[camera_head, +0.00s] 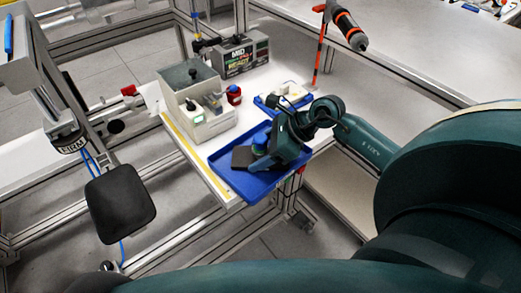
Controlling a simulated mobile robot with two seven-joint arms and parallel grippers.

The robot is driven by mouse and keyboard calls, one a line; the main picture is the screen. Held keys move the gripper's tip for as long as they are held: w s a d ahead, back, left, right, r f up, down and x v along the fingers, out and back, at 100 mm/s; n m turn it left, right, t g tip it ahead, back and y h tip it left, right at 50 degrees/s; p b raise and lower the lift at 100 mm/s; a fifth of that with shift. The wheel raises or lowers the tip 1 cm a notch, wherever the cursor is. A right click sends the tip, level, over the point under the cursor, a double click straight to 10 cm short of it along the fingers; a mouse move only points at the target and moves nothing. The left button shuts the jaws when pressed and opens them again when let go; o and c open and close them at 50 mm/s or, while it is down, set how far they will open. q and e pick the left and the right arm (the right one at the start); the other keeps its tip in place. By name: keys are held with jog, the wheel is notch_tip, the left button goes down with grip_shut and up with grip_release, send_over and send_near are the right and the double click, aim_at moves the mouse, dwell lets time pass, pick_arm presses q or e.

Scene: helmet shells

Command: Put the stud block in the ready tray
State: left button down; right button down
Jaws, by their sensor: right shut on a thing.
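A large blue tray (261,189) lies at the front of the white table. A dark, flat, square block (241,158), which looks like the stud block, is at the left side of this tray's inside, at my right gripper's fingertips. My right gripper (255,162) reaches in from the right, low over the tray, and is shut on the block. Its fingers are small and partly hidden by its own body. I cannot tell whether the block touches the tray floor. No label shows which tray is the ready tray. My left gripper is out of view.
A smaller blue tray (267,103) with light items lies behind. A white machine (197,103) stands at the left, with a red container (234,95) beside it and a grey printed box (243,57) behind. An orange-black tool (351,30) hangs at the upper right.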

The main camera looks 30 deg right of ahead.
jog(key=c, duration=0.8)
grip_release()
jog(key=shift+f, duration=0.2)
jog(key=o, duration=0.5)
jog(key=shift+r, duration=0.1)
jog(key=shift+r, duration=0.25)
jog(key=v, duration=1.2)
jog(key=shift+b, duration=0.3)
jog(key=shift+f, duration=0.1)
